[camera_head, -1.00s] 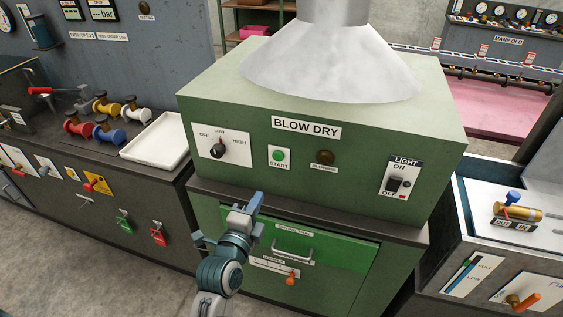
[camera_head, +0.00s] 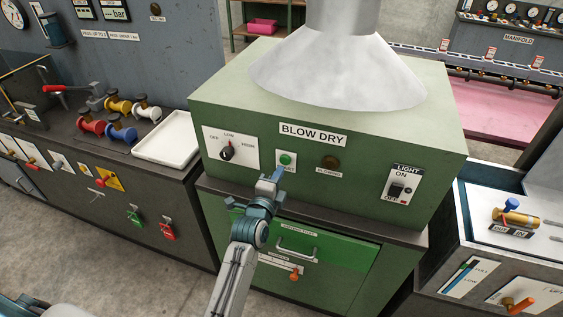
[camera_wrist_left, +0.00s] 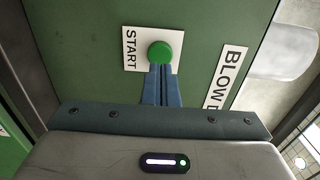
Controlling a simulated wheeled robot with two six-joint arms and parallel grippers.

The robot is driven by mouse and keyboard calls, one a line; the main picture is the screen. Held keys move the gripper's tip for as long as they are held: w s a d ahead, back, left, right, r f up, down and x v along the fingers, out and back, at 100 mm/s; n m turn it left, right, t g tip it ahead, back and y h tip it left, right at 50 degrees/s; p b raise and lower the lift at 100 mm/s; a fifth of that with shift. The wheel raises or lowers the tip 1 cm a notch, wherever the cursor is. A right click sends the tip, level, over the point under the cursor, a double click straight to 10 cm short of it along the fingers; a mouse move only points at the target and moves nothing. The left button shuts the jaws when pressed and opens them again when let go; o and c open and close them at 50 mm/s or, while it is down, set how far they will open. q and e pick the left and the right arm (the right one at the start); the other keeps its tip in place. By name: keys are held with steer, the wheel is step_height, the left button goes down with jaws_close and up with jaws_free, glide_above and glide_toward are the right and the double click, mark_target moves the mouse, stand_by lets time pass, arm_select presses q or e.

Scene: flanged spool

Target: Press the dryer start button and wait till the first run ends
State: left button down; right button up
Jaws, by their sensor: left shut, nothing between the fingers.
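The green start button (camera_head: 286,159) sits on a white START plate on the front of the green blow dry cabinet (camera_head: 370,165). It also shows in the left wrist view as a round green button (camera_wrist_left: 160,54), unlit as far as I can tell. My left gripper (camera_head: 278,174) is shut and empty, its blue fingertips just below the button. In the left wrist view the closed fingers (camera_wrist_left: 161,70) point at the button's lower edge; whether they touch it I cannot tell. The amber lamp (camera_head: 330,163) right of the button looks dark. My right gripper is not in view.
A selector knob (camera_head: 227,153) marked OFF, LOW, HIGH is left of the button. A light switch (camera_head: 397,190) is at the right. A drawer handle (camera_head: 296,254) sits below. A white tray (camera_head: 170,140) and several coloured spools (camera_head: 121,132) lie on the left bench.

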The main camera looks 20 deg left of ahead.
mark_target(285, 160)
arm_select(q)
steer(key=shift+w+p, duration=0.55)
steer(key=shift+w, duration=0.9)
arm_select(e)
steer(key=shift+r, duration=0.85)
